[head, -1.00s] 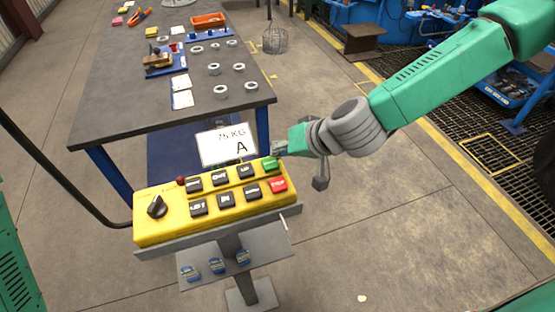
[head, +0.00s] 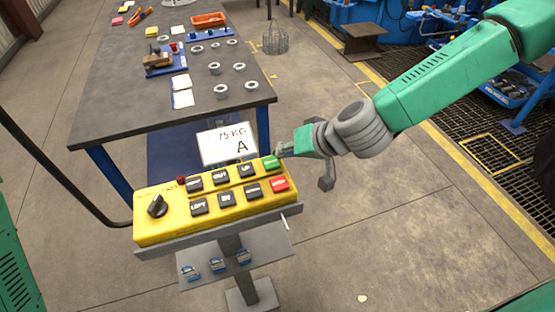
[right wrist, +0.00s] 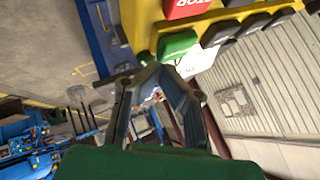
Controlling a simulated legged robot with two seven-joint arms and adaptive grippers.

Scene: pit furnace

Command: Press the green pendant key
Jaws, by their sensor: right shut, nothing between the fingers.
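The yellow pendant box (head: 160,228) stands on a grey post, with a black rotary knob at its left end and rows of dark keys. The green key (head: 271,163) is at its upper right corner, above the red key (head: 280,184). My right gripper (head: 280,150) is shut and empty, its tip just above and right of the green key. In the right wrist view the green key (right wrist: 177,46) lies just beyond the closed fingertips (right wrist: 148,68), with the red key (right wrist: 188,8) behind it. I cannot tell whether the tip touches the key. My left gripper is out of view.
A white card reading 75 KG A (head: 226,144) stands behind the box. A dark table (head: 120,105) beyond holds several metal rings and an orange tray (head: 208,19). A grey shelf (head: 265,245) with small blue items sits below the box.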

